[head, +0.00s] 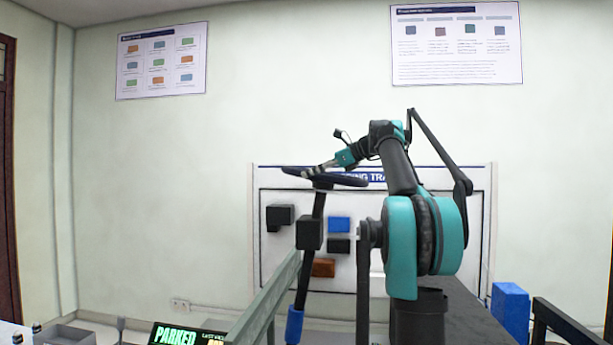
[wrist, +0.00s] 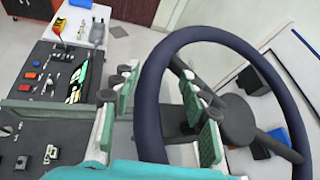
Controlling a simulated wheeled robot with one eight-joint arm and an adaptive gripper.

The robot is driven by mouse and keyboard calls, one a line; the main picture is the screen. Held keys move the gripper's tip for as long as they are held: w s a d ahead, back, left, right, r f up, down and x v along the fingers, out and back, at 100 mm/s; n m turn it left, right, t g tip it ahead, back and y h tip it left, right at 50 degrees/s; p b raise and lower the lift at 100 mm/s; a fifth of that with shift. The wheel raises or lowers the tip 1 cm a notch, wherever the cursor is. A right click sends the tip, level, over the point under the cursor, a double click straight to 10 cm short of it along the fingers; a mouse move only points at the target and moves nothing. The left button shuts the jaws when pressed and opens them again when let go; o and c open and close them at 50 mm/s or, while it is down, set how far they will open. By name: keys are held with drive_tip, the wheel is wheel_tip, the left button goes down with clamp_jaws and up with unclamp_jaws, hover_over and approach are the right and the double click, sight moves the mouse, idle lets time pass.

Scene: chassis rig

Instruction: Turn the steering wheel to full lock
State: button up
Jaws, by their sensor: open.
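The steering wheel (wrist: 150,100) has a dark rim and a round dark hub (wrist: 237,120) with spokes. In the wrist view it fills the right half. In the head view the wheel (head: 345,180) is seen nearly edge-on, on top of a dark slanted column (head: 318,205). My gripper (wrist: 160,105) is open, with its green-padded fingers on either side of the left part of the rim. The rim passes between the fingers; I cannot tell whether either finger touches it. In the head view my gripper (head: 312,171) is at the wheel's left side, and its fingers are small.
A white panel (head: 272,188) with dark, blue and orange blocks stands behind the wheel. A green-grey rail (head: 265,300) runs below left of the column. A sign reading PARKED (head: 175,335) is at the bottom. A dark bench with small parts (wrist: 40,130) lies left in the wrist view.

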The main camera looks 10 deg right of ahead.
drive_tip(key=shift+x, duration=1.3)
drive_tip(key=shift+c, duration=0.2)
clamp_jaws()
